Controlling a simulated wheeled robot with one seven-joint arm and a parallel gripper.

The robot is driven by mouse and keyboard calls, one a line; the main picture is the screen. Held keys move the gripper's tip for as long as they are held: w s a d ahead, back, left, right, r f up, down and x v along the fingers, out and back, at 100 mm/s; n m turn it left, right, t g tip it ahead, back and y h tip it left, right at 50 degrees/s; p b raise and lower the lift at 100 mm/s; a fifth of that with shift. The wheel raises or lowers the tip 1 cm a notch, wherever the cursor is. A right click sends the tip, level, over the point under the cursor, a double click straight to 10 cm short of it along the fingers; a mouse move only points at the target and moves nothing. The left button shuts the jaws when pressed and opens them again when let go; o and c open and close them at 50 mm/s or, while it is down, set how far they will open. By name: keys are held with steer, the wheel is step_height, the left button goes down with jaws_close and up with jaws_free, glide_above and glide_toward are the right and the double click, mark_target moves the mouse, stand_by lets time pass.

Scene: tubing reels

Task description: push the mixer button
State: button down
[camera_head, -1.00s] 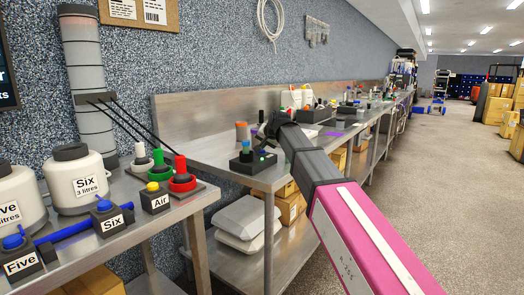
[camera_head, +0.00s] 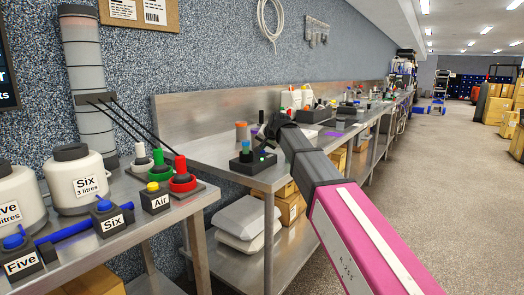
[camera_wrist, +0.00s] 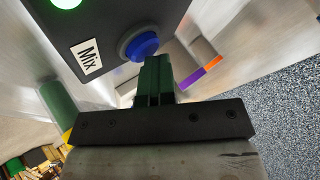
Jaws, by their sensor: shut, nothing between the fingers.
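The mixer box is a dark block with a white "Mix" label (camera_wrist: 86,56), a round blue button (camera_wrist: 140,46) in a collar, and a lit green lamp (camera_wrist: 66,2). In the head view the mixer box (camera_head: 243,163) stands near the front corner of the second steel bench. My gripper (camera_wrist: 155,62) has its dark green fingers shut with nothing between them. In the wrist view the fingertips are right beside the blue button's lower edge and overlap it slightly; I cannot tell whether they touch it. In the head view my arm hides most of the fingers.
The nearer left bench holds an "Air" block (camera_head: 155,198), red (camera_head: 183,180) and green knobs, and tanks such as "Six" (camera_head: 76,180). Open floor (camera_head: 430,200) lies to the right.

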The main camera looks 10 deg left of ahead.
steer(key=shift+d+f, duration=0.1)
steer(key=shift+f, duration=0.1)
steer(key=shift+r, duration=3.1)
steer(key=shift+f, duration=0.1)
